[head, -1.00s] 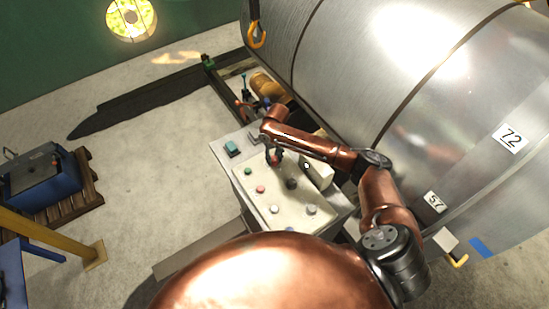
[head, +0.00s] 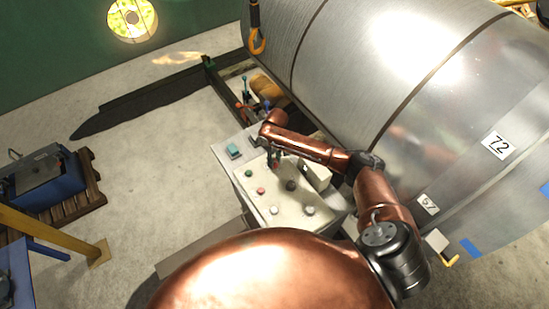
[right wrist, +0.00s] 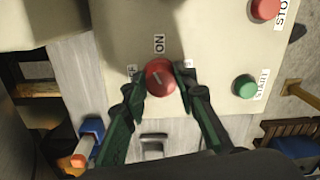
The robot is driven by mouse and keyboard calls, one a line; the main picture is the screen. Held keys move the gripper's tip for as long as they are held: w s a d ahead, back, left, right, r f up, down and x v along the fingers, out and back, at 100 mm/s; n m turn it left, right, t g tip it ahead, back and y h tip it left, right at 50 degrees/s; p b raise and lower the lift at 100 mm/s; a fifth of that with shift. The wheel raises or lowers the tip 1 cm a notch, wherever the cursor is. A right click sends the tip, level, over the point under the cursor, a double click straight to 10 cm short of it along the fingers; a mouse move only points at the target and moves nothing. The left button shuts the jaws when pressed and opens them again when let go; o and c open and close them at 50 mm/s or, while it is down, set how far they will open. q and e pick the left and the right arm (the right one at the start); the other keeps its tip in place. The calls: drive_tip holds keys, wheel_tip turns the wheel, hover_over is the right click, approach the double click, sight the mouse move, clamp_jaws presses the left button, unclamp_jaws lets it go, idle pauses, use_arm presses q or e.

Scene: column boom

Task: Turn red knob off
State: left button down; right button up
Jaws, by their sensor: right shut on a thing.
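The red knob (right wrist: 160,77) is on the cream face of a control panel (head: 261,209). In the right wrist view it is round with a pale pointer line that lies at a slant. My right gripper (right wrist: 160,80) is shut on the knob, with one dark green fingertip on each side. In the head view my right gripper (head: 274,162) is over the upper part of the panel and the knob is hard to make out. My left gripper is out of view.
A red button (right wrist: 264,8) and a green button (right wrist: 244,87) are close by on the panel. A large metal cylinder (head: 400,90) is right behind the panel. Open floor (head: 155,165) lies left.

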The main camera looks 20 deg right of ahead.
drive_tip(key=n+p, duration=0.1)
drive_tip(key=n, duration=0.2)
drive_tip(key=shift+r, duration=0.15)
drive_tip(key=n+p, duration=0.1)
drive_tip(key=n, duration=0.1)
drive_tip(key=shift+w+n, duration=0.1)
drive_tip(key=shift+n, duration=0.2)
drive_tip(key=n, duration=0.3)
drive_tip(key=shift+n+p, duration=0.3)
drive_tip(key=shift+w+n, duration=0.1)
drive_tip(key=shift+n, duration=1.7)
drive_tip(key=o, duration=1.2)
drive_tip(key=shift+c, duration=0.2)
wheel_tip(320, 180, up, 12)
drive_tip(key=shift+w, duration=0.2)
